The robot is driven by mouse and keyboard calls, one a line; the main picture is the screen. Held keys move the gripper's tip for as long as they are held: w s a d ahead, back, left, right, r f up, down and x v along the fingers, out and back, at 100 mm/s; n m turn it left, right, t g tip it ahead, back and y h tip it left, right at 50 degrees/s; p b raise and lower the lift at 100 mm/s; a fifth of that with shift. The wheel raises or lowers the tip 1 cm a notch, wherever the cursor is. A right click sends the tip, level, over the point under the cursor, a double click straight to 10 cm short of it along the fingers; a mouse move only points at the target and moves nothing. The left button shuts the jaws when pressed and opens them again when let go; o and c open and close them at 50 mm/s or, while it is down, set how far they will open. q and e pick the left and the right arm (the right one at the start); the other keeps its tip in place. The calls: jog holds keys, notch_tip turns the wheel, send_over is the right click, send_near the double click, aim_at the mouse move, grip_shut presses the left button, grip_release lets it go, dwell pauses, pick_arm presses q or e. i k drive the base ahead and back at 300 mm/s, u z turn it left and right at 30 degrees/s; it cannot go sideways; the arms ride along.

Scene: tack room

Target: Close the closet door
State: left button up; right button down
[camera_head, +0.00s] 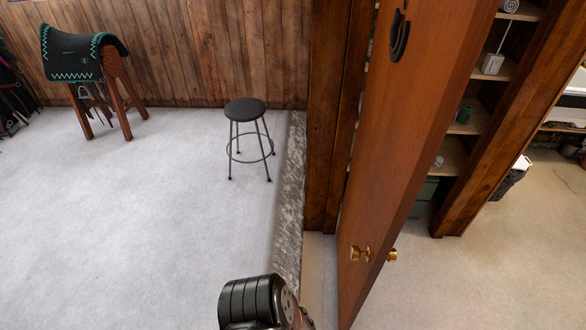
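The closet door (395,140) is a tall brown wooden panel standing open, seen at a steep angle right of the middle. A brass knob (360,253) sits low on its left face, and another brass knob (392,255) shows past its right edge. A black horseshoe-shaped piece (400,35) hangs high on the door. The closet shelves (465,120) show to the right of the door, with small items on them. A black rounded part of my arm shows at the bottom edge, apart from the knobs in the picture. I see no fingertips of either gripper.
A dark round stool (246,110) stands on the pale carpet near the plank wall. A saddle pad on a wooden stand (85,60) is at the far left. A dark wooden post (330,110) stands left of the door. The carpet at front left is clear.

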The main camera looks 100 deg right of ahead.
aim_at(425, 54)
jog(key=z, duration=3.85)
